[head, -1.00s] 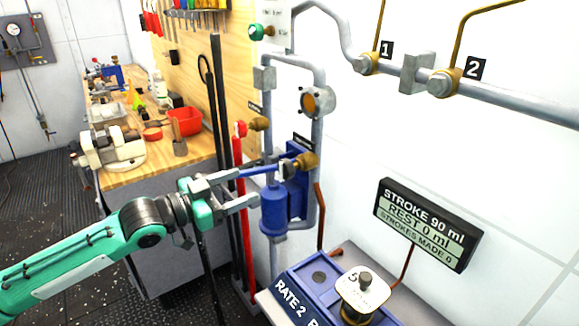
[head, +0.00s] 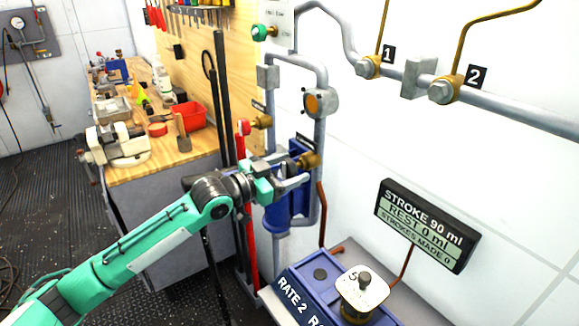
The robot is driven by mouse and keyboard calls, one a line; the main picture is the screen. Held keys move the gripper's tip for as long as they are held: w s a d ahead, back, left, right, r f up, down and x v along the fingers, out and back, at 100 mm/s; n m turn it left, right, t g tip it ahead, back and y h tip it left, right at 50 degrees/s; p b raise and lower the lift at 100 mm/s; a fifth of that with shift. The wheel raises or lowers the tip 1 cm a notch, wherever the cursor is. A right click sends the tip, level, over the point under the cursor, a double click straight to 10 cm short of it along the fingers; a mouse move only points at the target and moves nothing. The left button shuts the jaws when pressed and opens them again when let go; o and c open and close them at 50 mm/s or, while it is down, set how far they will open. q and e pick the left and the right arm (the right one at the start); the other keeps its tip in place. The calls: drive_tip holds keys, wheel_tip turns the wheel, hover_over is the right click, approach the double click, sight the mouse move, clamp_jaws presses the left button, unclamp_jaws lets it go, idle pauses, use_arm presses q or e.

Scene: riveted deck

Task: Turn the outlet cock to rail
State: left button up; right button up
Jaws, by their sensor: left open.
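A brass cock (head: 310,160) sits on the pipe on the right side of the blue pump body (head: 299,204). Its blue lever, seen earlier pointing left, is now mostly hidden by my left gripper (head: 293,176). The gripper is open, with its fingers at the lever, close to the brass body. I cannot tell whether they touch it. The small black labels beside both cocks are too small to read. My right gripper is not in view.
A round fitting (head: 318,103) is above the cock, and a green knob (head: 262,32) is higher up. A blue box (head: 313,283) with a white dial is below. The workbench (head: 170,165) stands behind my arm.

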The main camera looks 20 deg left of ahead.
use_arm(q)
drive_tip(key=shift+w+d, duration=0.15)
drive_tip(key=c, duration=1)
